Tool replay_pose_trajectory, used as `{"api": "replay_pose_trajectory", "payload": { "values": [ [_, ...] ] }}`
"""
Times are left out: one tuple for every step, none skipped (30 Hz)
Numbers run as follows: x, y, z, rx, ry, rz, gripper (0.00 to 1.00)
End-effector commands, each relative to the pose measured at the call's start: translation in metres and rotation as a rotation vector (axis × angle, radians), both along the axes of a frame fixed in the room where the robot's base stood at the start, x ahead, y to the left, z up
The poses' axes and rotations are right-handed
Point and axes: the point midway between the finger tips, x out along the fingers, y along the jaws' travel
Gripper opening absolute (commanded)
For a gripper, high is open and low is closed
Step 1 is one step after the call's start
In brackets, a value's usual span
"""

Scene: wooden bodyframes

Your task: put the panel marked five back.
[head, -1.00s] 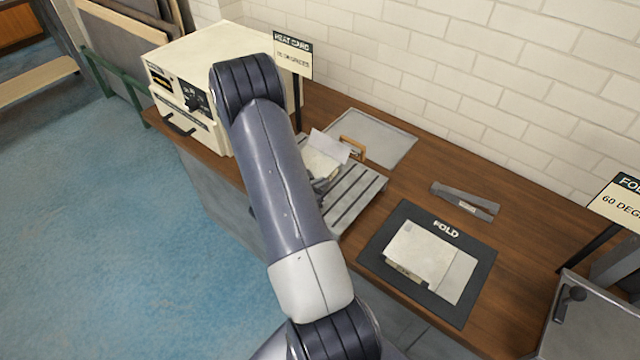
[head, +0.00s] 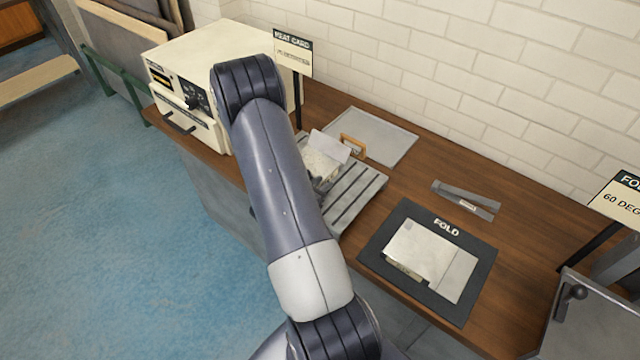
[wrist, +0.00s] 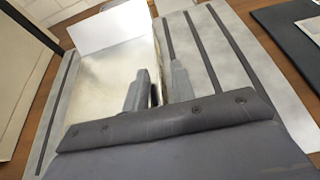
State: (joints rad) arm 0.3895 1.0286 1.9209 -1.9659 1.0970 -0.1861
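No panel shows a readable five. A pale bent panel (head: 322,158) with a raised flap lies on the grey slotted rack (head: 358,197), partly behind my arm. It fills the upper left of the wrist view (wrist: 112,70). My gripper (wrist: 160,68) is over the rack at that panel's right edge, one finger on each side of the edge line. I cannot tell whether the fingers touch or clamp it. My arm hides the gripper in the head view. Another bent pale panel (head: 432,258) lies on the black FOLD mat (head: 470,307).
A cream oven-like box (head: 208,62) stands at the left end of the wooden bench. A grey tray (head: 384,138) with a wooden-handled tool (head: 352,147) lies behind the rack. Two sign posts and a brick wall bound the back.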

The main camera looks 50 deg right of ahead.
Motion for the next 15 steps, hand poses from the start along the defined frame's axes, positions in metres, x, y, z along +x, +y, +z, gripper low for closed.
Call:
{"api": "replay_pose_trajectory", "payload": {
  "values": [
    [0.0,0.0,0.0,0.0,0.0,0.0,0.24],
    [0.0,0.0,0.001,0.0,0.0,0.0,0.24],
    [0.0,0.0,0.002,0.0,0.0,0.0,0.24],
    [0.0,0.0,0.003,0.0,0.0,0.0,0.24],
    [0.0,0.0,0.004,0.0,0.0,0.0,0.24],
    [0.0,0.001,0.006,0.0,0.001,0.001,0.24],
    [0.001,0.006,0.005,0.0,0.0,0.003,0.24],
    [0.001,0.01,0.007,-0.001,-0.001,0.005,0.24],
    [0.0,0.017,0.009,-0.001,-0.001,0.005,0.24],
    [0.0,0.022,0.011,-0.002,-0.002,0.006,0.24],
    [-0.001,0.028,0.013,-0.001,-0.001,0.006,0.24],
    [-0.001,0.035,0.016,-0.002,-0.001,0.007,0.24],
    [-0.001,0.04,0.019,-0.002,-0.002,0.007,0.24],
    [-0.002,0.046,0.021,-0.001,-0.001,0.007,0.24],
    [-0.003,0.053,0.024,-0.001,-0.002,0.007,0.24]
  ]
}}
